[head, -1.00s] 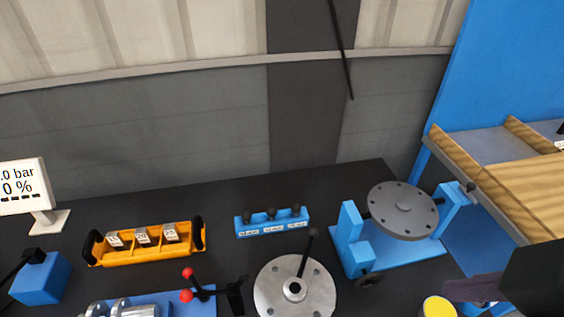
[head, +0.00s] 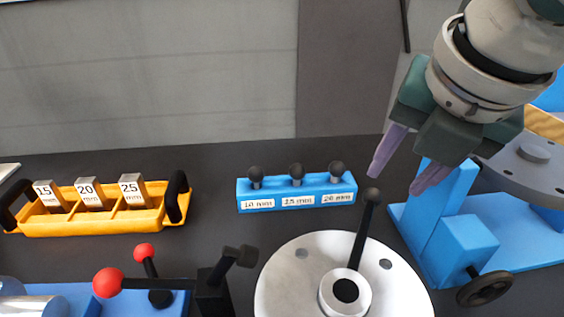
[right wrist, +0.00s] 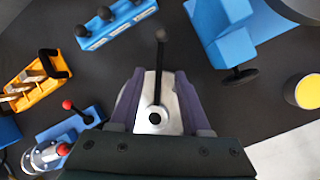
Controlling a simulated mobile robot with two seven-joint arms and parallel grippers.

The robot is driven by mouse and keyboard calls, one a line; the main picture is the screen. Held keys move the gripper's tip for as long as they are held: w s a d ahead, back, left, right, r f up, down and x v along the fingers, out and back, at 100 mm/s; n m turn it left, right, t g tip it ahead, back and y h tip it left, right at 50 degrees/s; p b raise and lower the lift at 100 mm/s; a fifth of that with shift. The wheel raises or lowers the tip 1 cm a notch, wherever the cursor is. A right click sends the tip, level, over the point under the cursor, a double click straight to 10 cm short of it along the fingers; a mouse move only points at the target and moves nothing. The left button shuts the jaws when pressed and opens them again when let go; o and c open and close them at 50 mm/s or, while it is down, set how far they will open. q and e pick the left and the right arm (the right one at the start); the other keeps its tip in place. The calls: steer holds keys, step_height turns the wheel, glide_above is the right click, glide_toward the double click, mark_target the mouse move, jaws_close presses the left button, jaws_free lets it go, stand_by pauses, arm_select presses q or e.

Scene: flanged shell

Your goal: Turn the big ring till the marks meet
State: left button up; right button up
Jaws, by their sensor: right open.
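A silver round flange (head: 290,275) with bolt holes and an upright black lever (head: 364,235) stands at the bottom of the head view, partly cut off. A grey disc (head: 515,168) with holes sits in a blue stand (head: 440,225) at the right, partly cut off. I cannot tell which is the big ring, and no marks show. My right gripper (head: 397,180) is open and empty, above the lever's knob. In the right wrist view the lever (right wrist: 160,60) and flange (right wrist: 147,110) appear between the open fingers (right wrist: 159,75). My left gripper is not in view.
An orange tray (head: 110,222) with blocks labelled 15, 20 and 25 stands left. A blue rack (head: 330,195) with three black knobs stands behind the flange. A red-knobbed clamp (head: 108,282) is at lower left. A yellow-topped cylinder (right wrist: 308,91) shows in the right wrist view.

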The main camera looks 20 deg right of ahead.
mark_target(370, 210)
steer(key=b+x, duration=0.2)
steer(key=x, duration=0.8)
steer(key=shift+f, duration=0.1)
steer(key=c, duration=0.5)
jaws_close()
stand_by(0.7)
